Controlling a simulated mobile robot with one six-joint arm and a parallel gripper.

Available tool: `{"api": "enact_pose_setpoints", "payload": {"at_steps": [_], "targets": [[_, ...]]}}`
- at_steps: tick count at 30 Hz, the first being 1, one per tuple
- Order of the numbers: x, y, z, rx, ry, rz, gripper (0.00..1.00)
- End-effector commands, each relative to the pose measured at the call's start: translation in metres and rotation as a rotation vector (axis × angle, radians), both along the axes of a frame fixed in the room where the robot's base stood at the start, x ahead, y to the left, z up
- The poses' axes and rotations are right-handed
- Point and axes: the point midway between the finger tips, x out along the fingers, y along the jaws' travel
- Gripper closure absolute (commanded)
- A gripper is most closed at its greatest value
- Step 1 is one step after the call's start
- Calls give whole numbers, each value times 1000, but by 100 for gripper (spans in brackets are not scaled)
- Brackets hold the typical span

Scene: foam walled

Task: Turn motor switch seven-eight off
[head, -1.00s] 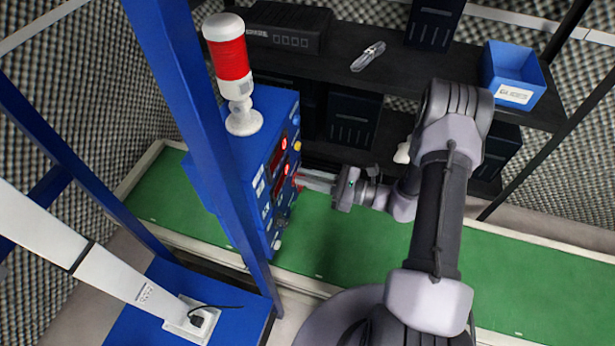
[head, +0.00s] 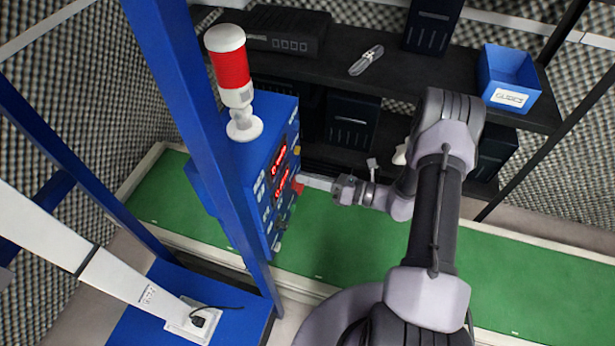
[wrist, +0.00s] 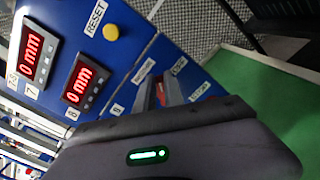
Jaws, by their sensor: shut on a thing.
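The blue control box (head: 255,160) stands at the left in the head view, its panel facing right. A red switch handle (head: 297,187) sticks out of the panel at the tips of my gripper (head: 304,181). In the wrist view my gripper (wrist: 168,88) is against the panel, shut on the red switch handle (wrist: 160,92), which is mostly hidden between the fingers. Small white labels surround it, one of them reading 0 (wrist: 117,108). The exact angle of the switch is hard to tell.
Two red displays (wrist: 35,55) reading 0 mm and a yellow reset button (wrist: 111,32) lie beside the switch. A red-and-white signal lamp (head: 232,75) stands on the box. A blue post (head: 195,120) rises in front. Dark shelves (head: 390,85) are behind; green floor (head: 340,240) is free.

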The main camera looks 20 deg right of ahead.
Motion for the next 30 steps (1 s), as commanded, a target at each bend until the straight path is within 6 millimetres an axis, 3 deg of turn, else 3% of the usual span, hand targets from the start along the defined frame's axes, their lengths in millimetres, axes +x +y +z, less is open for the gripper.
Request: {"api": "enact_pose_setpoints", "payload": {"at_steps": [18,30], "targets": [[4,-3,-9,317,476,0,100],[5,-4,-14,458,688,1,100]]}}
